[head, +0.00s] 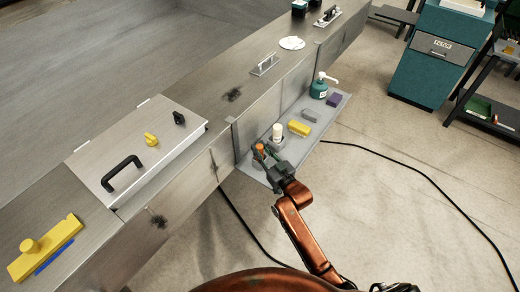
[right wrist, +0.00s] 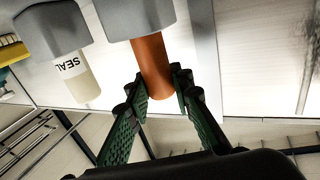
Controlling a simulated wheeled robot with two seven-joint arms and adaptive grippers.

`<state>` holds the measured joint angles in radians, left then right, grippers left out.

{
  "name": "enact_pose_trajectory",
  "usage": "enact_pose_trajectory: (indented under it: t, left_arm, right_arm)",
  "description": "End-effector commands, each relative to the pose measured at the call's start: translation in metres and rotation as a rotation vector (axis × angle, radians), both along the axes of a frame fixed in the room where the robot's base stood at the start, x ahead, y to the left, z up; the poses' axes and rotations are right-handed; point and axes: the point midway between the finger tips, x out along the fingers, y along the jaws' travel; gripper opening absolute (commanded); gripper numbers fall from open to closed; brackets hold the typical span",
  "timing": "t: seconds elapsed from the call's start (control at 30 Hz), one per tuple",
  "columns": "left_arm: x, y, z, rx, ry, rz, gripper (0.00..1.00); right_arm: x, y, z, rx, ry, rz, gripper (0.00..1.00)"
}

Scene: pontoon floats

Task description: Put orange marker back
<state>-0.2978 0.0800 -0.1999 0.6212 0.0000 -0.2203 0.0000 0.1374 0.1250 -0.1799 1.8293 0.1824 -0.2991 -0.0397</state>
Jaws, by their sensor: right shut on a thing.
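The orange marker (head: 259,147) is at the near left end of the grey shelf (head: 255,178). My right gripper (head: 265,156) is shut on it. In the right wrist view the fingers (right wrist: 160,88) lie on either side of the orange marker (right wrist: 154,62). One end of the marker meets a grey holder (right wrist: 137,18); I cannot tell how deep it sits. Beside it, a white tube marked SEAL (right wrist: 77,78) stands in another grey holder (right wrist: 50,27); this tube also shows in the head view (head: 277,131). My left gripper is out of view.
Farther along the shelf are a yellow block (head: 299,127), a grey block (head: 309,115), a teal pump bottle (head: 319,87) and a purple block (head: 334,99). The metal float wall (head: 245,130) runs along the shelf's left side. A black cable (head: 420,175) crosses the floor.

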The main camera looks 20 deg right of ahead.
Motion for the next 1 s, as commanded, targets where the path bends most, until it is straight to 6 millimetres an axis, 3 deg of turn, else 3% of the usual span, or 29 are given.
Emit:
enact_pose_trajectory:
  t: [0.17, 0.2, 0.43, 0.77, 1.0]
  left_arm:
    - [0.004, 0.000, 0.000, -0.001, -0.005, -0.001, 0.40]
    - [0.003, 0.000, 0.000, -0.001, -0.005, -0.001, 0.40]
    - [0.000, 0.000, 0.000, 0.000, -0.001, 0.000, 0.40]
    - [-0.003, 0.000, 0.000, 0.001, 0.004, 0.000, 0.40]
    - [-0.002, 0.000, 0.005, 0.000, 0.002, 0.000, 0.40]
  right_arm:
    - [0.000, 0.000, -0.002, 0.000, 0.000, 0.000, 0.00]
    - [0.000, 0.000, -0.002, 0.000, 0.001, 0.000, 0.21]
    - [0.000, 0.000, -0.002, 0.000, 0.000, 0.000, 0.37]
    - [0.000, 0.000, 0.001, 0.000, -0.001, 0.000, 0.38]
    - [-0.033, -0.010, 0.001, 0.000, 0.002, -0.001, 0.38]
